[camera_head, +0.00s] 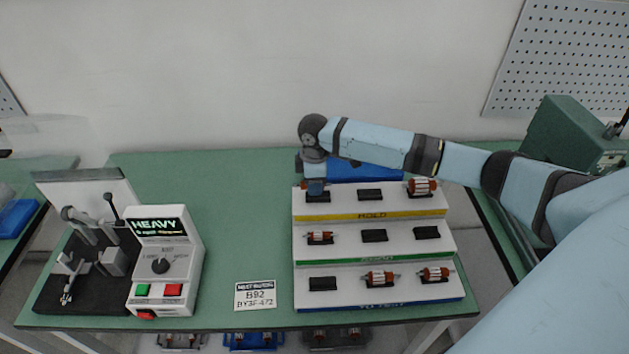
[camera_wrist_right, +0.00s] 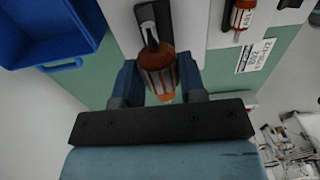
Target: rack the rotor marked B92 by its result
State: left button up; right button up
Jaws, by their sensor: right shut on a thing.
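My right gripper (camera_head: 315,187) is at the left place of the top tier of the white stepped rack (camera_head: 345,204), on the tier with the yellow strip reading HOLD. It is shut on a rotor (camera_wrist_right: 158,78) with an orange-brown end and light stripes. In the right wrist view the rotor's shaft reaches over a black cradle; whether it rests there I cannot tell. Its marking is not readable. The tester (camera_head: 163,262) at left shows HEAVY on its display. A white card (camera_head: 255,294) in front reads B92. My left gripper is not in view.
The top tier has an empty middle cradle (camera_head: 370,195) and a rotor (camera_head: 422,186) at right. The middle tier has a rotor (camera_head: 320,237) at left; the bottom tier has two at middle and right. A blue bin (camera_head: 365,171) stands behind.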

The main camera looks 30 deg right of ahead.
jog(key=shift+f, duration=0.45)
jog(key=shift+f, duration=0.4)
jog(key=shift+f, duration=0.2)
jog(key=shift+f+p, duration=0.25)
jog(key=shift+p, duration=0.05)
dwell(0.6)
jog(key=o, duration=1.1)
jog(key=shift+o, duration=0.2)
